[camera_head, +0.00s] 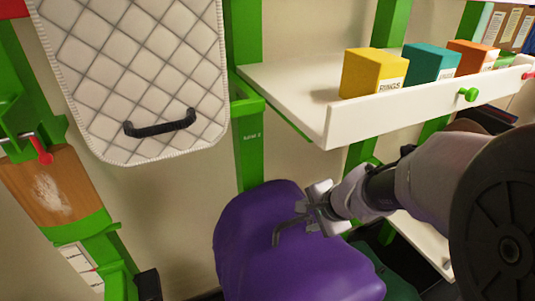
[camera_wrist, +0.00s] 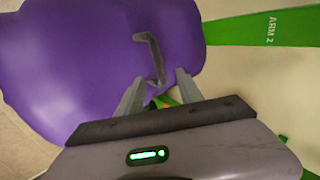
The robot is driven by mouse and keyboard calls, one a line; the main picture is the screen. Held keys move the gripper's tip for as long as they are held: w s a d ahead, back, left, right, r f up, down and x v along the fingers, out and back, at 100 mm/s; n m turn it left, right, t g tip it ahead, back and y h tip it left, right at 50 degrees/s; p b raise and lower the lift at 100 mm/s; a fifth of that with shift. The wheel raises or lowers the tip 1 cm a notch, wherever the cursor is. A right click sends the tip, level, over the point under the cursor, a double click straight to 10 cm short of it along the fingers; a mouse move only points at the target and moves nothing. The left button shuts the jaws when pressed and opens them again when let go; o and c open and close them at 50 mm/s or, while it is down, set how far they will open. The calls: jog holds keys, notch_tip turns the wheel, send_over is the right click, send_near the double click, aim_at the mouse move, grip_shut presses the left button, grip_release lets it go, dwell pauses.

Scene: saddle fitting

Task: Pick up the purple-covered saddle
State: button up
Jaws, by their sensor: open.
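The purple-covered saddle (camera_head: 290,255) sits low in the middle of the head view, in front of a green post. It fills the upper left of the wrist view (camera_wrist: 90,60). A dark bent handle (camera_head: 287,228) stands out from its cover, and it also shows in the wrist view (camera_wrist: 152,55). My gripper (camera_head: 308,205) is at the saddle's upper right side. Its two fingers are apart (camera_wrist: 158,92), with the lower end of the handle close to the space between them. I cannot tell whether a finger touches the handle.
A white quilted pad (camera_head: 140,60) with a black handle hangs at upper left. A white shelf (camera_head: 300,90) at right holds yellow (camera_head: 372,75), teal (camera_head: 432,62) and orange boxes (camera_head: 472,57). A green post (camera_head: 250,150) labelled ARM 2 stands behind the saddle. A wooden board (camera_head: 55,185) is at left.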

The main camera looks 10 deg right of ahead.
aim_at(295, 219)
jog(key=b+x, duration=0.2)
jog(key=x, duration=0.6)
jog(key=shift+w+a+f, duration=0.1)
jog(key=shift+w+f, duration=0.05)
jog(key=shift+w, duration=0.2)
jog(key=b+x, duration=0.1)
jog(key=x, duration=0.1)
jog(key=b+x, duration=0.1)
jog(key=x, duration=0.2)
jog(key=shift+s+f, duration=0.2)
jog(key=shift+s, duration=0.05)
jog(key=shift+w, duration=0.1)
jog(key=shift+s+r, duration=0.15)
jog(key=shift+s, duration=0.1)
jog(key=shift+c, duration=1)
grip_shut()
